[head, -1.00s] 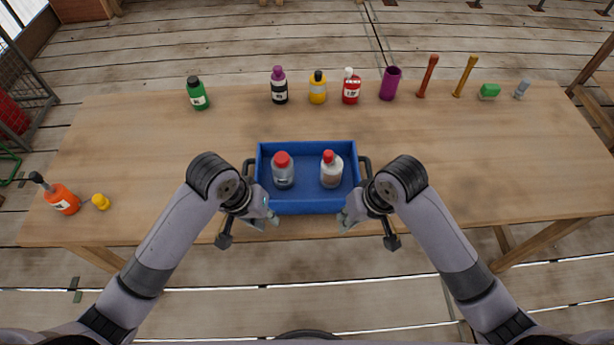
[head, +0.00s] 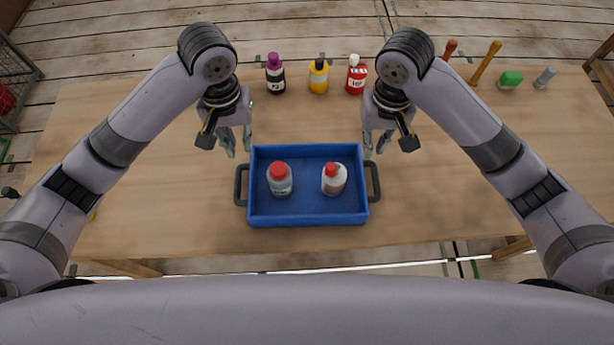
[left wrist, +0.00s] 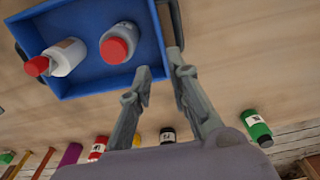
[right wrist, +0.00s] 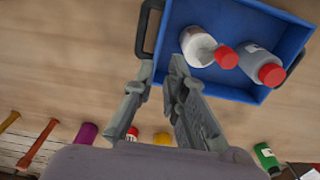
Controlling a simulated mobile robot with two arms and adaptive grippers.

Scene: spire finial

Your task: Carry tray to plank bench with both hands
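The blue tray (head: 308,220) rests on a wooden bench top (head: 180,215), near its front edge, with a dark handle at each end. In it stand a grey bottle with a red cap (head: 280,180) and a white bottle with a red cap (head: 333,180). My left gripper (head: 238,143) is open and empty by the tray's far left corner, with the left handle (head: 240,185) nearer to me. My right gripper (head: 376,143) is open and empty by the far right corner, with the right handle (head: 373,182) nearer to me. Neither gripper holds a handle.
Behind the tray stand a purple-capped black bottle (head: 275,75), a yellow bottle (head: 318,76) and a red bottle (head: 356,76). Further right are an orange stick (head: 486,62), a green block (head: 510,80) and a grey piece (head: 545,77). The bench top beside the tray is clear.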

